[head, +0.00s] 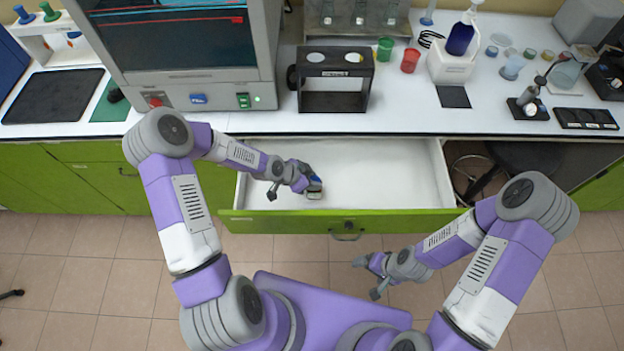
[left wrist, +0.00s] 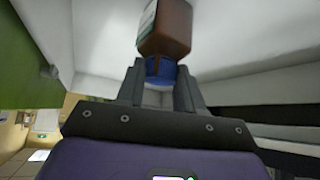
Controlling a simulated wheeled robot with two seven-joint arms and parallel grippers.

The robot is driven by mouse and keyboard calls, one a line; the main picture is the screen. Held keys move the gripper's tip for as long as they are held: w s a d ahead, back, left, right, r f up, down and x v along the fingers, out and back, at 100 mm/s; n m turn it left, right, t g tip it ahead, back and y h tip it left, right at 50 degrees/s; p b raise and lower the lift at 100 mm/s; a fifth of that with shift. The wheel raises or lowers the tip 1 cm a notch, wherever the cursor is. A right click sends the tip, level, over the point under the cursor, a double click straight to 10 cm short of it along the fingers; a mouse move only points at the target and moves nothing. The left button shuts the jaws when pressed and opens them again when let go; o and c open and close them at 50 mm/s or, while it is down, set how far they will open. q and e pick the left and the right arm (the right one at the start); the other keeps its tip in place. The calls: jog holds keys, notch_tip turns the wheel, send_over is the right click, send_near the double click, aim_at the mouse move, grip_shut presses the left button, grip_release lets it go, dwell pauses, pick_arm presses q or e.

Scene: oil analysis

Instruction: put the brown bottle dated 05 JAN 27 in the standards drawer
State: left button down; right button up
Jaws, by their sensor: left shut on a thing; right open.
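The open drawer (head: 390,178) has a white interior and a green front, and pulls out below the bench. My left gripper (head: 309,181) is inside its outline, near the front panel. In the left wrist view, that gripper (left wrist: 160,85) is shut on the blue cap of a brown bottle (left wrist: 168,30). The bottle also shows small in the head view (head: 315,191), partly hidden by the hand. Its date cannot be read, and I cannot tell whether it touches the drawer floor. My right gripper (head: 367,279) is open and empty in front of the drawer.
The bench top (head: 420,112) holds a black rack (head: 335,80), a large grey instrument (head: 180,50), green and red cups, and a blue wash bottle (head: 461,36). Most of the drawer is clear. An open bay with a stool is right of the drawer.

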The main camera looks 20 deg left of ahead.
pick_arm(q)
jog(key=c, duration=0.7)
grip_release()
jog(key=shift+a+r+p, duration=0.15)
jog(key=shift+r+p, duration=0.15)
jog(key=p+v, duration=0.3)
jog(key=v, duration=0.8)
jog(key=shift+s+a+r, duration=0.1)
jog(key=shift+s+r, duration=0.1)
